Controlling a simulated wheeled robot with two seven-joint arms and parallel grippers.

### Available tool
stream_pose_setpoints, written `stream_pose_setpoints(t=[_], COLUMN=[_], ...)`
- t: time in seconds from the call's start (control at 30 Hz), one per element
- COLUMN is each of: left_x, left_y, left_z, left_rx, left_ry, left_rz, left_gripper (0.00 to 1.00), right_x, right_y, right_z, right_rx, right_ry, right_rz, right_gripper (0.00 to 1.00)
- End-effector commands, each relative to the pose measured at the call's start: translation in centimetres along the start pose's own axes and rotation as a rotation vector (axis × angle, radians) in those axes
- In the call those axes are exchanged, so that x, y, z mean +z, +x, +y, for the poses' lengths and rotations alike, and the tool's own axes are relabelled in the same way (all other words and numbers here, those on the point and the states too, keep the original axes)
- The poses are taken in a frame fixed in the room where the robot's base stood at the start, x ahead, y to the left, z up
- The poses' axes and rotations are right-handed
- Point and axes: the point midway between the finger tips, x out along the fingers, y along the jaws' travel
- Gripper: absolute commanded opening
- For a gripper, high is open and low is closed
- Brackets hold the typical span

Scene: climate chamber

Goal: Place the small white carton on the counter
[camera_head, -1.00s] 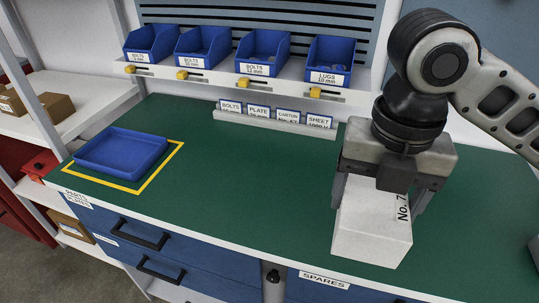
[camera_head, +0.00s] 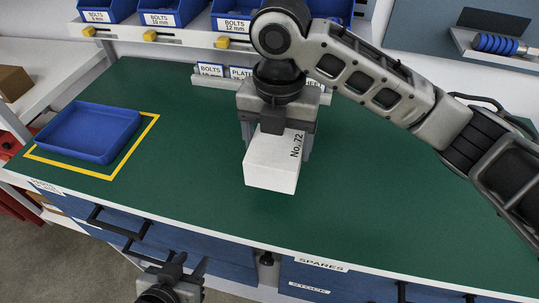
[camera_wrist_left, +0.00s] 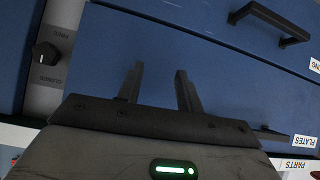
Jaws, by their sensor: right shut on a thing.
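The small white carton (camera_head: 272,172), marked "No. 72", is in the head view over the middle of the green counter (camera_head: 400,225). My right gripper (camera_head: 276,148) comes down from above and is shut on the carton, one finger on each side. The carton appears roughly level. I cannot tell for sure whether its underside touches the counter. My left gripper shows at the bottom edge of the head view (camera_head: 172,278), in front of the drawers. In the left wrist view its two fingers (camera_wrist_left: 160,80) stand apart with nothing between them.
A blue tray (camera_head: 92,157) sits inside a yellow outline at the counter's left. Blue bins (camera_head: 174,12) line a shelf at the back, with a row of label cards (camera_head: 210,70) below, partly behind my right arm. Blue drawers (camera_wrist_left: 210,70) are beneath. The counter's right side is clear.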

Motion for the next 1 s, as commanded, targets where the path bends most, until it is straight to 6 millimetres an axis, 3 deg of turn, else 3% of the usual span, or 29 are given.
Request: stream_pose_setpoints(t=[0.27, 0.5, 0.87, 0.9, 0.97, 1.0], left_x=[-1.0, -0.8, -0.6, -0.6, -0.5, -0.5], left_y=[0.0, 0.1, 0.1, 0.1, 0.1, 0.1], left_z=[0.0, 0.0, 0.0, 0.0, 0.0, 0.0], left_rx=[0.001, 0.001, 0.002, 0.002, 0.001, 0.001], left_ry=[0.002, 0.003, 0.003, 0.004, 0.004, 0.004], left_rz=[0.020, 0.018, 0.012, 0.012, 0.011, 0.011], left_gripper=[0.36, 0.36, 0.36, 0.36, 0.36, 0.36], right_x=[0.4, 0.5, 0.5, 0.5, 0.5, 0.5], right_y=[1.6, 4.8, 5.1, 5.1, 5.1, 5.1], right_z=[1.4, 1.5, 1.5, 1.5, 1.5, 1.4], right_rx=[0.001, 0.001, 0.002, 0.001, 0.001, 0.001], right_ry=[0.000, -0.001, -0.001, -0.001, -0.001, -0.001], right_rz=[0.000, 0.000, -0.001, -0.001, -0.001, -0.001], right_gripper=[0.48, 0.48, 0.48, 0.85, 0.99, 0.99])
